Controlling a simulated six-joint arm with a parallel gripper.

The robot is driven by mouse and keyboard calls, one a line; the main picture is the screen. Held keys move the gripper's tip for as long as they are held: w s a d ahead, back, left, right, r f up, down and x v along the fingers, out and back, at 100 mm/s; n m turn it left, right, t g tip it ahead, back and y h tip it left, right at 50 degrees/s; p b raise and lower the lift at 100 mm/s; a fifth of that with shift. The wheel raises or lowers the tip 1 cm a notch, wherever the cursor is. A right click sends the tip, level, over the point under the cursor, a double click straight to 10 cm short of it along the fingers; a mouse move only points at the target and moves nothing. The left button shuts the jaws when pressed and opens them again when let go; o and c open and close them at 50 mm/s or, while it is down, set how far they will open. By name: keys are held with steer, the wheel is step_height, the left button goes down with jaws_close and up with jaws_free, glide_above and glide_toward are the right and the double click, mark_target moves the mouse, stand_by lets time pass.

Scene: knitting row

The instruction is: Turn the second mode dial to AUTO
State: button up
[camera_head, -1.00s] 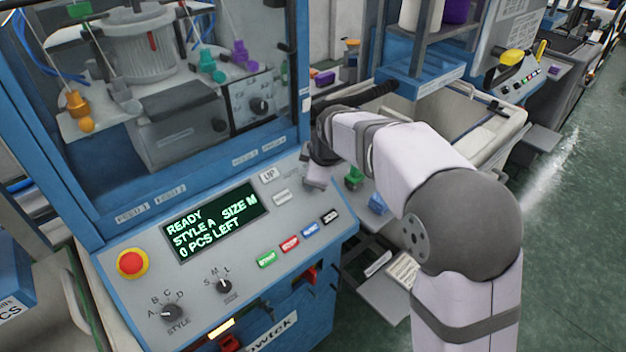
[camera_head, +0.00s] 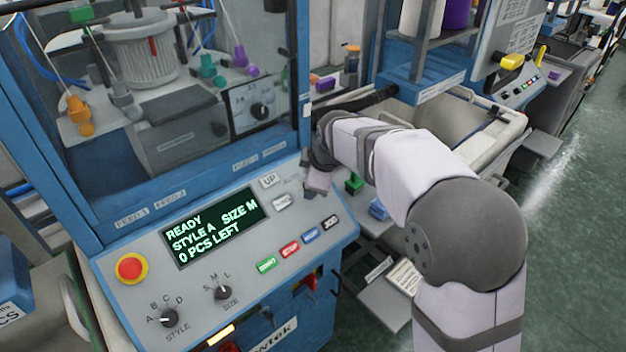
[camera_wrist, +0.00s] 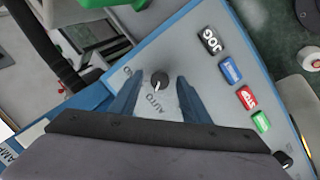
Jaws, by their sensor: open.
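In the wrist view a small black mode dial (camera_wrist: 159,81) with a white pointer line sits on the grey panel, with the word AUTO printed just below it. The pointer line slants down and left, roughly towards the near end of that word. Another label at the dial's left is partly hidden by a finger. My gripper (camera_wrist: 159,78) is open, with one blue-grey finger on each side of the dial; I cannot tell whether they touch it. In the head view my gripper (camera_head: 318,182) is at the panel's right end, and this dial is hidden there.
A row of coloured buttons (camera_head: 290,250) runs beside the dial, with JOG (camera_wrist: 209,40) closest. The panel also holds a display (camera_head: 213,228), a red stop button (camera_head: 131,268), a STYLE dial (camera_head: 168,318) and a SIZE dial (camera_head: 222,293). A blue window frame (camera_head: 303,80) rises behind.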

steer(key=b+v, duration=0.1)
steer(key=v, duration=0.6)
steer(key=shift+r, duration=0.15)
stand_by(0.4)
